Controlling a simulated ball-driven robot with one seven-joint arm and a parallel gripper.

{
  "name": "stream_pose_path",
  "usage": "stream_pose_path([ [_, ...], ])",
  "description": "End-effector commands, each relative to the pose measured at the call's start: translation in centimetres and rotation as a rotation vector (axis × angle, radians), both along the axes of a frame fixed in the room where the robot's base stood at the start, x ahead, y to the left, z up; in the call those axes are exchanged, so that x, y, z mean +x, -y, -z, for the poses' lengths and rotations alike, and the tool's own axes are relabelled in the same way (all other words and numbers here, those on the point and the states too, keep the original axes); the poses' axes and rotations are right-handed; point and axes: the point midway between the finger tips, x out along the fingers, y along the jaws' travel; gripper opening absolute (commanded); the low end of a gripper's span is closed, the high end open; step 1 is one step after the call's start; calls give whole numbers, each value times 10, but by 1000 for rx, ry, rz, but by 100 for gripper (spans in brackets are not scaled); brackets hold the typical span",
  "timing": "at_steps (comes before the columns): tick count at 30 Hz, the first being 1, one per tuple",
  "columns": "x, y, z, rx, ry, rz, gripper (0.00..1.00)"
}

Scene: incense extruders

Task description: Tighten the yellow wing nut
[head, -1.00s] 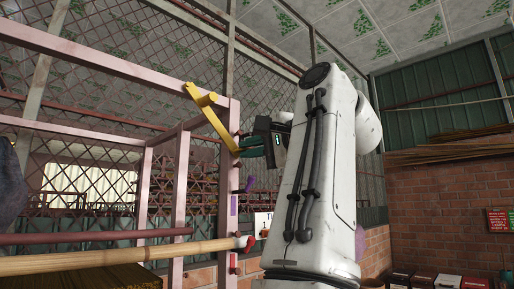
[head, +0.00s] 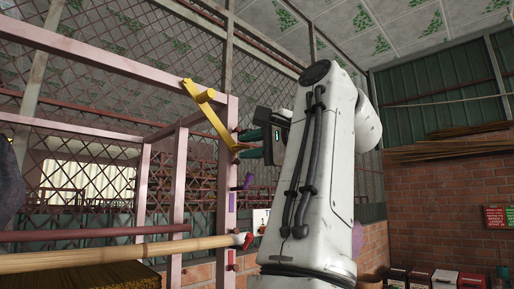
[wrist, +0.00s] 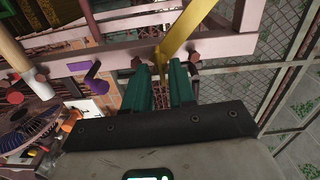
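The only yellow part I see that could be the wing nut is a long, bent yellow piece (head: 214,113) on the pink metal frame. It slants down to the right across the post, towards my gripper. In the wrist view this yellow piece (wrist: 181,33) comes down from the top edge, and its narrow end lies at the gap between the fingertips. My gripper (head: 244,143) has two teal fingers spread apart, one above the other in the head view. In the wrist view my gripper (wrist: 163,73) is open around or just short of that end; contact cannot be told.
Below on the post are a purple knob (head: 247,181) and a red knob (head: 247,240). A bamboo pole (head: 120,257) and a dark red bar (head: 90,235) run across lower left. Wire mesh stands behind the frame. A brick wall (head: 445,200) is at right.

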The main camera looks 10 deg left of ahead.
Motion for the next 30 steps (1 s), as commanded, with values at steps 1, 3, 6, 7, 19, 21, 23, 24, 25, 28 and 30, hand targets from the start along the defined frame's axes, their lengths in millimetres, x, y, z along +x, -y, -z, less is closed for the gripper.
stream_pose_path([
  [1, 0, 0, 0, 0, 0, -1, 30],
  [3, 0, -1, 0, -1, 1, -1, 36],
  [6, -1, -1, -1, 0, 1, -2, 36],
  [7, -1, -1, -1, 0, 1, -2, 36],
  [19, -23, 28, 3, 3, 5, 0, 36],
  [21, -31, 40, 4, 3, 5, 1, 36],
  [23, -39, 49, 3, 3, 6, 1, 36],
  [24, -43, 55, 3, 2, 5, 0, 36],
  [25, -46, 59, 3, 3, 5, 0, 36],
  [28, -56, 70, 2, 2, 3, -1, 36],
  [30, -60, 77, 1, 2, 3, -1, 36],
])
